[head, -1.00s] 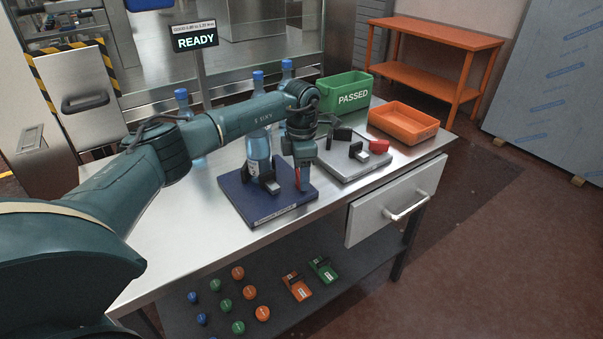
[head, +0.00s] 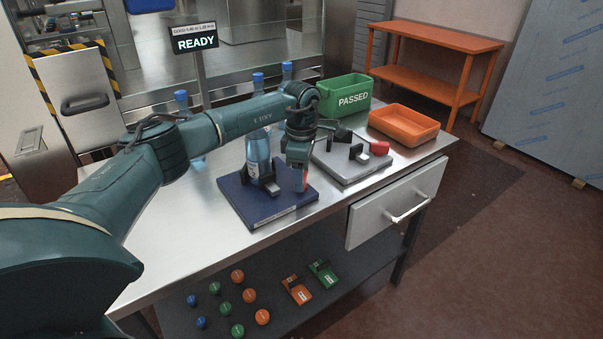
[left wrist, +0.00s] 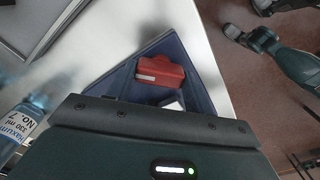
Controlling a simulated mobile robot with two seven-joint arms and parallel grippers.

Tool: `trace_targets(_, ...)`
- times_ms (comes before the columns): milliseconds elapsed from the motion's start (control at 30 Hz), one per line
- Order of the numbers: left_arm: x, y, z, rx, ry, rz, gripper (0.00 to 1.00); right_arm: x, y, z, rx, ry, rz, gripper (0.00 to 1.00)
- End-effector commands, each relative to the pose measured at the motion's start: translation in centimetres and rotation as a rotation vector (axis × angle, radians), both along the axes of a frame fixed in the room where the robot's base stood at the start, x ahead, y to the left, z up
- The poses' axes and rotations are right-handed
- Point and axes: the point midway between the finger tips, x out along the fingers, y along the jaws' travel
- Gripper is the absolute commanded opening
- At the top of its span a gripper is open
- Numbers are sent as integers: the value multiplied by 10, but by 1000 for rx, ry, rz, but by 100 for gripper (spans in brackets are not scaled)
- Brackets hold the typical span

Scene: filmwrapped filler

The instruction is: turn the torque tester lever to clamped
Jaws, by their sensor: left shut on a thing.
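The torque tester has a navy base (head: 250,207) on the steel table in the head view. A clear, blue-tinted bottle (head: 257,148) stands upright on it beside a dark block. My left gripper (head: 299,180) is at the base's right side, shut on the red lever (head: 305,181), mostly hidden by the jaws. In the left wrist view the red lever (left wrist: 160,72) with a white mark lies over the navy base, past the dark edge of my gripper. Teal and dark parts of my own body show at that view's upper right; a right gripper cannot be made out surely.
A grey fixture (head: 352,170) with black posts and a red part (head: 378,148) stands close on the right. Behind it are a green PASSED bin (head: 352,97) and an orange tray (head: 404,124). Blue-capped bottles stand behind my arm. A sign (head: 196,43) reads READY.

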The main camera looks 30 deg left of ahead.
Motion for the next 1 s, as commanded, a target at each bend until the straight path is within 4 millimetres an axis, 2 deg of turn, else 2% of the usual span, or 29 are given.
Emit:
trace_targets(200,1,0,2,-1,-6,-4,29,0,0,0,0,0,0,36)
trace_targets(233,1,0,2,-1,-6,-4,53,0,0,0,0,0,0,36)
trace_targets(467,1,0,1,0,-3,-3,72,0,1,0,-1,1,1,36)
trace_targets(767,0,0,3,1,-2,-2,74,-1,1,-1,-1,1,5,36)
trace_targets(867,1,0,12,0,-3,-1,74,-1,1,-2,-2,1,7,36)
trace_targets(1000,1,0,38,1,-7,-2,74,-1,1,-4,0,2,7,36)
